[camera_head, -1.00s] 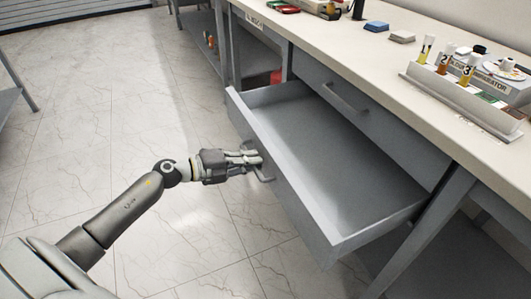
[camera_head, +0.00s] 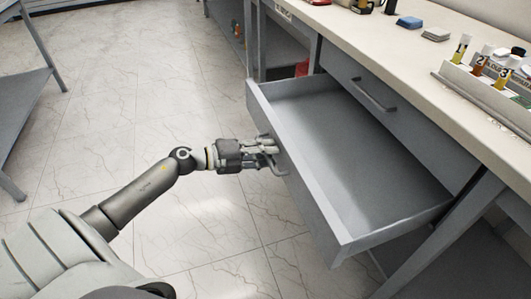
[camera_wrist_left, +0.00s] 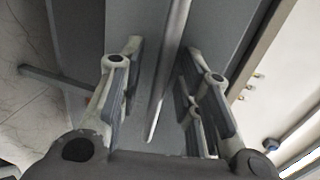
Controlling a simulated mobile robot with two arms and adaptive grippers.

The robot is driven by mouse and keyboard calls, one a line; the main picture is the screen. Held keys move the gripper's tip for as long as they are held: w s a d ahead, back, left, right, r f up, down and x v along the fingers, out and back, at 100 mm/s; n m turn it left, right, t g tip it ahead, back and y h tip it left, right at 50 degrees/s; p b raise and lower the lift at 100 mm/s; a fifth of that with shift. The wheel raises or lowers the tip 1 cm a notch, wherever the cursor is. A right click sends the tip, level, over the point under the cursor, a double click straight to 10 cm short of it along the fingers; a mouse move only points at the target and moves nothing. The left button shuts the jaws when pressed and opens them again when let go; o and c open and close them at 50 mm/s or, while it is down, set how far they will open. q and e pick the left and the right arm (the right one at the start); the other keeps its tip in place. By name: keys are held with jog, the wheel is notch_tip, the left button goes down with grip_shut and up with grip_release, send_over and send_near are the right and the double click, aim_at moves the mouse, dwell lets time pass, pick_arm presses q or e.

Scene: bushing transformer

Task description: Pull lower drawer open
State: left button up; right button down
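The lower drawer (camera_head: 378,195) is a grey, empty tray pulled well out from under the bench. Its front panel (camera_head: 305,188) has a bar handle (camera_head: 284,170), and my left gripper (camera_head: 273,153) is at this handle. In the left wrist view, the handle bar (camera_wrist_left: 168,70) runs between the two finger pairs of my left gripper (camera_wrist_left: 165,95). The fingers stand apart, with gaps showing on both sides of the bar. My right gripper is in neither view.
The closed upper drawer (camera_head: 400,115) has its own handle (camera_head: 374,97). The benchtop (camera_head: 400,60) holds a rack of numbered vials (camera_head: 485,80) and small blocks. A grey table (camera_head: 25,90) stands at the left. The tiled floor (camera_head: 130,90) between is clear.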

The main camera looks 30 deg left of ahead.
pick_arm(q)
jog(key=v, duration=1.2)
jog(key=shift+f, duration=0.1)
dwell(0.4)
